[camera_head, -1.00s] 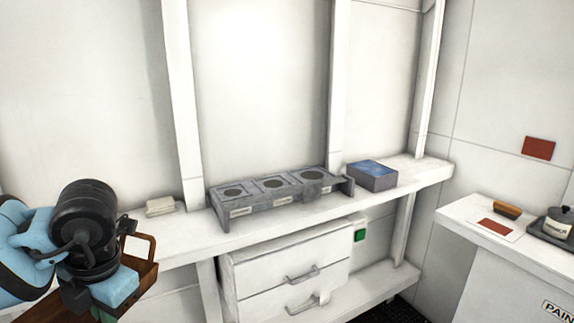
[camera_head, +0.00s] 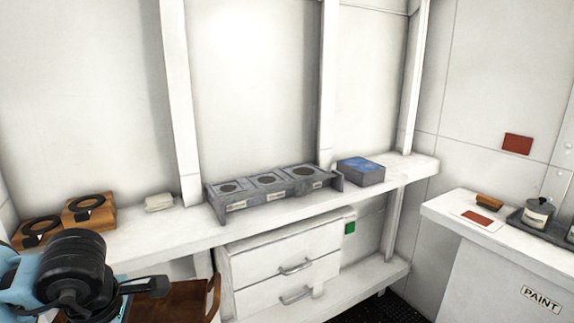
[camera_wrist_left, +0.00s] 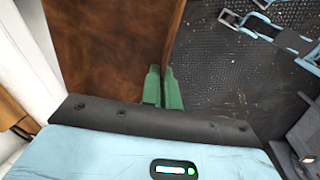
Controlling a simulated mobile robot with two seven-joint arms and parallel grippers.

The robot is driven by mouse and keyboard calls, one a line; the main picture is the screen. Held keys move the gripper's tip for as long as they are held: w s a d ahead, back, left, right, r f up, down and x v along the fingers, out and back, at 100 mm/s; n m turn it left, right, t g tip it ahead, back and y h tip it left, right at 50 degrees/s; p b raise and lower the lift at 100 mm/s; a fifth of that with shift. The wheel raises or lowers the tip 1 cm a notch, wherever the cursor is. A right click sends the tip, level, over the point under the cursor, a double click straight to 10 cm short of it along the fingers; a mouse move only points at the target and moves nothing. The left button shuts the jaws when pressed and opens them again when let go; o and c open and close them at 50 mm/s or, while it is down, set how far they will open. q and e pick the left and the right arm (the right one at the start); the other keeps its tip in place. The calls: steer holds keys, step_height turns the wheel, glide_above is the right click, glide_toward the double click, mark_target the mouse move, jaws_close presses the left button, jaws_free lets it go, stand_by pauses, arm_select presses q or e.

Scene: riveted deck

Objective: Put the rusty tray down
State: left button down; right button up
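The rusty tray (camera_head: 190,300) is brown and sits low at the bottom of the head view, in front of the workbench and partly hidden by my left arm. In the left wrist view the rusty tray (camera_wrist_left: 110,45) fills the upper left. My left gripper (camera_wrist_left: 162,85) has green fingers that are close together, shut on the tray's edge wall. The tray hangs clear of the bench. My right gripper is in neither view.
The white bench (camera_head: 185,235) holds a grey three-hole rack (camera_head: 265,190), a blue-topped box (camera_head: 360,171), a pale block (camera_head: 159,203) and wooden blocks with black rings (camera_head: 90,208). Drawers (camera_head: 290,260) sit below. A white counter (camera_head: 450,208) stands at right.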

arm_select(q)
steer(key=s+d+f+m+g+h, duration=0.1)
steer(key=d+f+m, duration=0.1)
steer(key=m, duration=0.8)
steer(key=s+d+f+m+g+h, duration=0.1)
steer(key=d+f+m, duration=0.2)
steer(key=m, duration=0.7)
steer(key=shift+s+d+f+m+h, duration=0.2)
steer(key=shift+d+f+m+h, duration=0.1)
steer(key=shift+f, duration=0.2)
steer(key=shift+f, duration=0.1)
